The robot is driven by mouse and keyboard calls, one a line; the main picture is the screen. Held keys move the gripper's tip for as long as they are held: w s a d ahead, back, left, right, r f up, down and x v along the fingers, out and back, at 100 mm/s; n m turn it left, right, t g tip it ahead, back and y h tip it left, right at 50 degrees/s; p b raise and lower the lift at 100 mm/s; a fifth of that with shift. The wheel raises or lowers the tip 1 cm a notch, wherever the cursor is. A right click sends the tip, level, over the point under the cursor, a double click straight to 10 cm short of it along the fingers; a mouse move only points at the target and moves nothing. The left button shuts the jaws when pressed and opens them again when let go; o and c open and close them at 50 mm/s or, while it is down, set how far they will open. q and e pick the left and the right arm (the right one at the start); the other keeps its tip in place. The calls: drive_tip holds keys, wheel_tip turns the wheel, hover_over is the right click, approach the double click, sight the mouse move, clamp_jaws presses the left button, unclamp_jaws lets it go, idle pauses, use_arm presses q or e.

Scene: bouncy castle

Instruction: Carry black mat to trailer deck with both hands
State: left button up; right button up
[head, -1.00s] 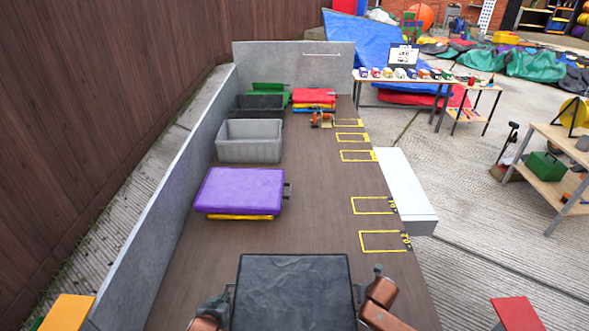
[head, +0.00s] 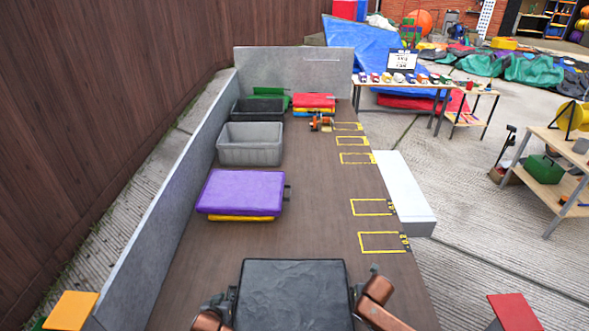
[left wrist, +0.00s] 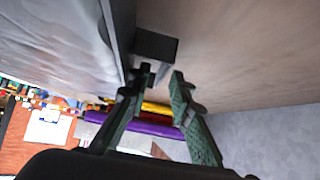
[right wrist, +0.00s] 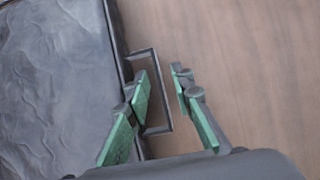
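The black mat (head: 294,298) lies flat at the near end of the brown trailer deck (head: 315,200); its near edge is cut off. I cannot tell whether it touches the deck. It has a handle on each side. My right gripper (head: 365,290) is at the right side.
A purple mat (head: 242,188) on a yellow one lies ahead on the left. Behind it are a grey crate (head: 250,155), a black crate (head: 258,102) and a red mat stack (head: 314,100). Yellow outlines (head: 381,242) run along the right edge. Grey walls bound the left and far end.

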use_arm(q)
drive_tip(key=shift+d+f, duration=0.1)
use_arm(e)
drive_tip(key=shift+w+f, duration=0.1)
drive_tip(key=shift+f, duration=0.05)
drive_tip(key=shift+r, duration=0.2)
use_arm(q)
drive_tip(key=v, duration=1.2)
use_arm(e)
drive_tip(key=v, duration=1.1)
drive_tip(key=shift+s+r, duration=0.3)
